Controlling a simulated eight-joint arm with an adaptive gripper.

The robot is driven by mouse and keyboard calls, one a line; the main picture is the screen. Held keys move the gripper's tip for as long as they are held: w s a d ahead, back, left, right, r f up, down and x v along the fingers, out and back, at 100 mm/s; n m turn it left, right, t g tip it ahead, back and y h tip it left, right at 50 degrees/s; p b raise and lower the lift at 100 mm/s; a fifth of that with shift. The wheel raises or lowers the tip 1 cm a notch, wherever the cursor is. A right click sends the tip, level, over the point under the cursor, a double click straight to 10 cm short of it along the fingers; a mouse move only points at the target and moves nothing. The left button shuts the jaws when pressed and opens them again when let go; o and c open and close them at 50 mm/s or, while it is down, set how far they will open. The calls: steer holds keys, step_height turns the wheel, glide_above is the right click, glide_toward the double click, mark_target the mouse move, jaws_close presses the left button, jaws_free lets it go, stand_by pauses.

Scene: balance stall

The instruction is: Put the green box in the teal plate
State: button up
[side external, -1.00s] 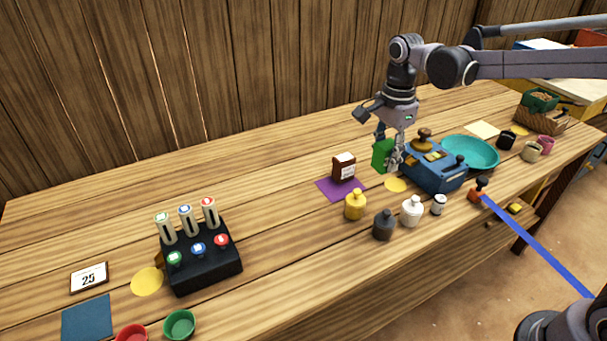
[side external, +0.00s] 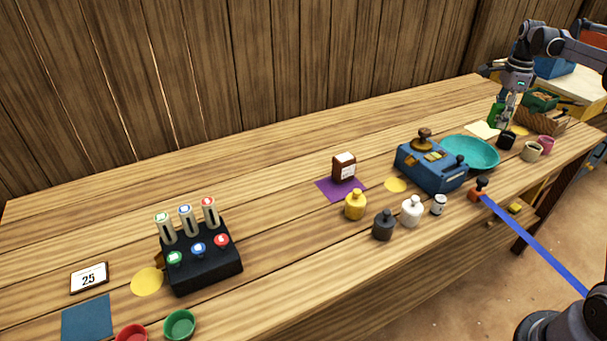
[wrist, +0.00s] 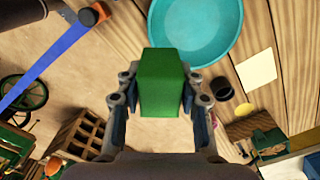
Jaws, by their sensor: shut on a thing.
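The green box (side external: 495,114) is held up at the right end of the table, and it fills the middle of the wrist view (wrist: 162,80). My gripper (side external: 503,108) is shut on it, with a finger on each side in the wrist view (wrist: 160,90). The teal plate (side external: 487,157) lies on the table to the right of the blue machine. In the side view the box appears above and beyond the plate's right part. In the wrist view the plate (wrist: 228,50) is just past the box, which overlaps its rim. The plate looks empty where it shows.
A blue machine (side external: 432,172) stands left of the plate. A black cup (side external: 506,141), a beige mug (side external: 531,151) and a pink cup (side external: 546,143) stand right of it. A wicker basket (side external: 541,122) is at the table's right end. A pale paper (side external: 480,130) lies behind the plate.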

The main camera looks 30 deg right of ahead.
steer(key=s+d+m, duration=0.1)
steer(key=s+d, duration=0.4)
steer(key=d, duration=0.2)
glide_above(467, 158)
steer(key=f, duration=1.2)
steer(key=shift+a+f, duration=0.2)
steer(key=shift+f, duration=2)
steer(key=shift+f, duration=0.15)
steer(key=o, duration=1.2)
